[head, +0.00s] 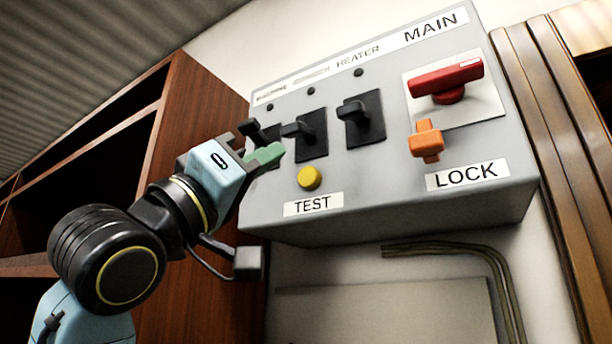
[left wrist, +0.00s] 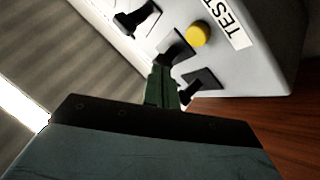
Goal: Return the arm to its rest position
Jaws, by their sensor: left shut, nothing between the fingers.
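My left gripper (head: 262,152) is shut and empty, its green fingertips together. It is at the left end of the grey control box (head: 400,195), in front of the leftmost black switch and partly hiding it. In the left wrist view the green fingers (left wrist: 163,85) point up at the box's switches. Whether they touch a switch is unclear. The middle black switch (head: 308,133) and the right black switch (head: 361,117) show plainly in the head view. The yellow TEST button (head: 309,178) is just below and right of the gripper. My right gripper is not in view.
The box also carries a red MAIN handle (head: 447,80) and an orange LOCK piece (head: 427,142). A brown wooden shelf unit (head: 187,120) stands left, behind my arm. Pipes (head: 440,250) run below the box, and wooden slats (head: 560,130) stand at the right.

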